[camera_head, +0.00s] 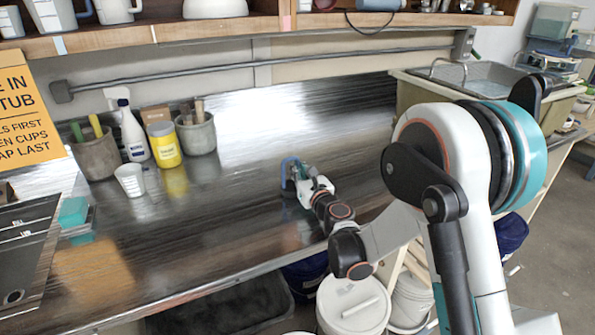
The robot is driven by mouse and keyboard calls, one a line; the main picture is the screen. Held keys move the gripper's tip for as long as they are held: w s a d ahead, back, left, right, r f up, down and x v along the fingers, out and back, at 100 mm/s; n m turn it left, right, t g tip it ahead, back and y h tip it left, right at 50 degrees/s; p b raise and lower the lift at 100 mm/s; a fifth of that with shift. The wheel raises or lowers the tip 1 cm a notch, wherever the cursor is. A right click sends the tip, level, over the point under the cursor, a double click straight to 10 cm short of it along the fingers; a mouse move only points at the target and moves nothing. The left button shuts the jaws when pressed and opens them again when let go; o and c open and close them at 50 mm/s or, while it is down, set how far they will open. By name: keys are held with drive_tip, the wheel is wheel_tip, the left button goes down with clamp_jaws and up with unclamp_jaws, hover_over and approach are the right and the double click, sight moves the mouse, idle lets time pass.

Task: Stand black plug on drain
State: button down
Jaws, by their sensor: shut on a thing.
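My gripper (298,180) is over the middle of the shiny metal worktop (240,230). It is shut on a small dark thing with a blue curved edge (288,165), held low near the surface. It is too small and too covered to tell whether this is the black plug. No other plug shows clearly. A dark panel (30,245) with white lettering lies at the left edge.
Two grey crocks (95,155) (197,135), a white spray bottle (132,132), a yellow jar (164,147) and a white cup (130,181) stand at the back left. A teal sponge (74,212) lies beside the panel. The worktop's middle is clear.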

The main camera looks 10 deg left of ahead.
drive_tip(key=c, duration=1.7)
unclamp_jaws()
drive_tip(key=shift+r, duration=0.1)
drive_tip(key=shift+s+d+r+p, duration=0.1)
drive_tip(key=shift+p, duration=0.2)
drive_tip(key=p+v, duration=0.1)
drive_tip(key=v, duration=1)
drive_tip(key=shift+s+d, duration=0.2)
drive_tip(key=shift+s, duration=0.15)
